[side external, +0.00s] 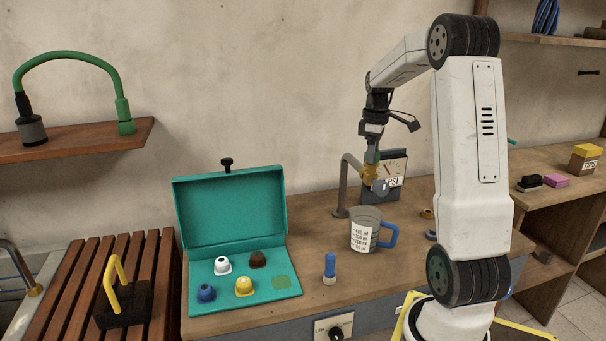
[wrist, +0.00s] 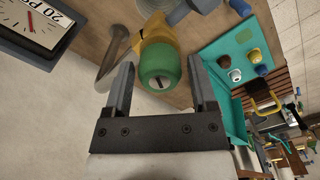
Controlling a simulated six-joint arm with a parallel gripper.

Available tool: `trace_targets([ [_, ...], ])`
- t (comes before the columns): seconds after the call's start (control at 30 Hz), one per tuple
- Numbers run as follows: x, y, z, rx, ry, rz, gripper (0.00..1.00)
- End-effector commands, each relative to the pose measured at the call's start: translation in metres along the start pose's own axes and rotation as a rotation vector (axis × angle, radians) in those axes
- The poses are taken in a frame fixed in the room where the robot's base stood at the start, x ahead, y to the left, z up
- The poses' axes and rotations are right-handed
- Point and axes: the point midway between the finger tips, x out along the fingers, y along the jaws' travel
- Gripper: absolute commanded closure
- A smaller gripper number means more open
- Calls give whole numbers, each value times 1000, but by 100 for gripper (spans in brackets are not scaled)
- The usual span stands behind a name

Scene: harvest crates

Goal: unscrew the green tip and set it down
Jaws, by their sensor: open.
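The green tip (wrist: 160,66) is on the end of a yellow fitting (wrist: 158,31), its slotted face towards the wrist camera. The yellow fitting (side external: 370,172) also shows in the side view, at the end of a bent grey pipe (side external: 341,185). My gripper (wrist: 161,64) is open, one finger on each side of the green tip, with gaps visible. In the side view my gripper (side external: 372,157) is above the fitting, and the tip is hard to make out there. An open teal case (side external: 229,207) holds white, brown, blue and yellow caps, and a bare green patch (side external: 281,282).
A measuring jug (side external: 362,236) with a blue handle stands below the fitting. A PSI gauge (side external: 396,165) is close behind. A blue-topped small object (side external: 330,262) stands upright on the bench between case and jug. A black holder with a yellow handle (side external: 116,271) is at left.

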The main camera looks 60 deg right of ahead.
Motion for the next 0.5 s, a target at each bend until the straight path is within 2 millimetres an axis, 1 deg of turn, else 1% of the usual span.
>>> trace_targets([
  [0.33, 0, 0, 0, 20, 0, 0, 27],
  [0.5, 0, 0, 0, 94, -1, 0, 27],
])
